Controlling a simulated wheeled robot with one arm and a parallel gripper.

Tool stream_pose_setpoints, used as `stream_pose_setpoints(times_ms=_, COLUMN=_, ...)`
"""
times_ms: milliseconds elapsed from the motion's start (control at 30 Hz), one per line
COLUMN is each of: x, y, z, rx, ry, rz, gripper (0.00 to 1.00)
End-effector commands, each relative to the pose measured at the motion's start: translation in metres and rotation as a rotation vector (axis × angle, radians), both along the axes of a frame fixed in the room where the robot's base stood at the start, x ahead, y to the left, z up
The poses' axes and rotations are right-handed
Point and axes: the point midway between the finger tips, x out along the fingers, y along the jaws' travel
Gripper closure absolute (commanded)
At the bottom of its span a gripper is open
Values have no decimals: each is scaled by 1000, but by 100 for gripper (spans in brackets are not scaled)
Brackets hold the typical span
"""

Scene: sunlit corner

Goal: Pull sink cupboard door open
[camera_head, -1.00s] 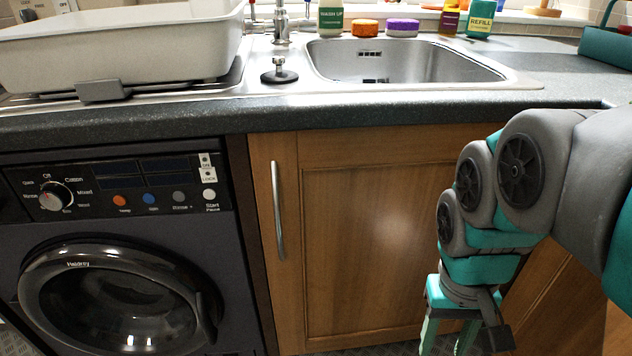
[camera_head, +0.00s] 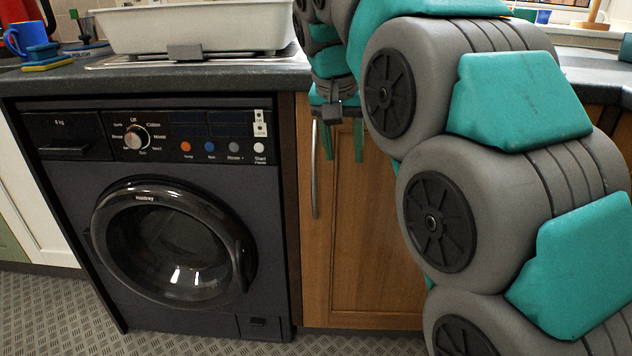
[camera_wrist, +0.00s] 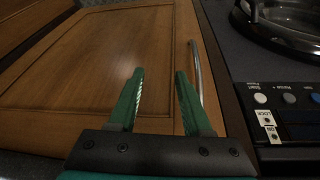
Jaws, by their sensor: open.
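The sink cupboard door (camera_head: 350,240) is wooden, with a framed panel, and looks shut in the head view. Its upright metal bar handle (camera_head: 314,185) is near the door's left edge. In the wrist view the door (camera_wrist: 95,60) fills the left and middle, and the handle (camera_wrist: 196,70) runs just right of my gripper's right finger. My gripper (camera_head: 341,140) points down in front of the upper door, at the handle's top end. In the wrist view my gripper (camera_wrist: 158,80) is open with nothing between its fingers; the handle lies outside them. My arm hides the door's right part.
A dark washing machine (camera_head: 75,215) stands left of the door; its control panel (camera_wrist: 285,105) is close on the right in the wrist view. The worktop edge (camera_head: 180,78) runs above. A white basin (camera_head: 195,28) sits on it. The patterned floor (camera_head: 60,305) is clear at front left.

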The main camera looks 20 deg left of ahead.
Motion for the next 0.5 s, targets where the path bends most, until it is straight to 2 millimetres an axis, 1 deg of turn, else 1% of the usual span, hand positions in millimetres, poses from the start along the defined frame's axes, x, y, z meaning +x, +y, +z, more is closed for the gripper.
stream_pose_setpoints(times_ms=33, x=3, y=14, z=0, rx=9, ry=-13, rz=4, gripper=51)
stream_pose_setpoints(times_ms=200, x=4, y=43, z=8, rx=35, ry=-40, rz=1, gripper=51)
stream_pose_setpoints(times_ms=333, x=4, y=58, z=10, rx=49, ry=-54, rz=-2, gripper=51)
stream_pose_setpoints(times_ms=400, x=4, y=62, z=12, rx=54, ry=-59, rz=-4, gripper=51)
stream_pose_setpoints(times_ms=500, x=5, y=63, z=11, rx=55, ry=-60, rz=-5, gripper=51)
